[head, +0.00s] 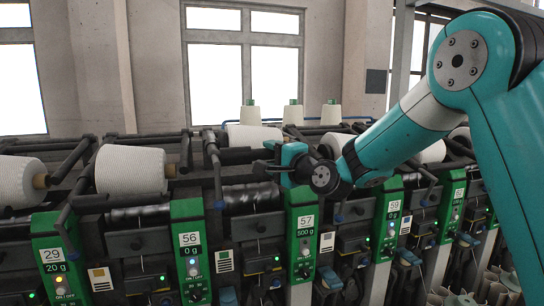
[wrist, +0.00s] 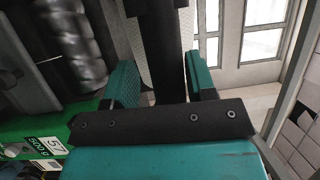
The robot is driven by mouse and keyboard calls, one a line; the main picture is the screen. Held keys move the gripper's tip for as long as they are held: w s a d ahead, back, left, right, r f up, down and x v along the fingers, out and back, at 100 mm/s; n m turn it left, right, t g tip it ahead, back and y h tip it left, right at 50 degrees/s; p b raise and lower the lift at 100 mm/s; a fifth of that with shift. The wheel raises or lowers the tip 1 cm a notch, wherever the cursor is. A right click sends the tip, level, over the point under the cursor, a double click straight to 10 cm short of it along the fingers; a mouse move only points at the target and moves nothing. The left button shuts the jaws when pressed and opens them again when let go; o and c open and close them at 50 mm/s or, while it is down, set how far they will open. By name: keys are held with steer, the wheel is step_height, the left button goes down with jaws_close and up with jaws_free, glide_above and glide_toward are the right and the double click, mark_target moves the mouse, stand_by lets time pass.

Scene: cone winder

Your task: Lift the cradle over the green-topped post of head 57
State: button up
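The green panel of head 57 (head: 300,225), marked "57" and "500 g", stands below my gripper in the head view; its label (wrist: 52,146) shows at lower left in the wrist view. My gripper (head: 287,158) is at the dark cradle bar (head: 245,156) in front of a white yarn package (head: 253,137). In the wrist view, the teal fingers of my gripper (wrist: 162,82) stand apart on either side of a dark bar (wrist: 160,45). A gap shows at the left finger; contact at the right finger is unclear. My wrist hides part of the cradle.
Neighbouring heads have green panels, such as 56 (head: 190,250) on the left and 59 (head: 390,220) on the right. A large white package (head: 130,170) lies left of head 57. White cones with green tops (head: 293,113) stand behind. My arm crosses above the right-hand heads.

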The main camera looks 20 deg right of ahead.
steer(key=b+v, duration=0.9)
steer(key=v, duration=0.8)
steer(key=shift+s, duration=0.25)
stand_by(0.6)
steer(key=s+a+f+n+g+y, duration=0.1)
steer(key=s+a+f+n+g, duration=1)
steer(key=a+f+n, duration=0.1)
steer(key=s+f+n+g+h, duration=0.2)
steer(key=s+f+n+g, duration=0.1)
steer(key=s, duration=0.3)
steer(key=s+f+n+g+h, duration=0.2)
steer(key=s+f+n+g, duration=0.1)
steer(key=s+n, duration=0.2)
steer(key=shift+s+d, duration=0.45)
steer(key=shift+s, duration=0.45)
steer(key=shift+f, duration=0.15)
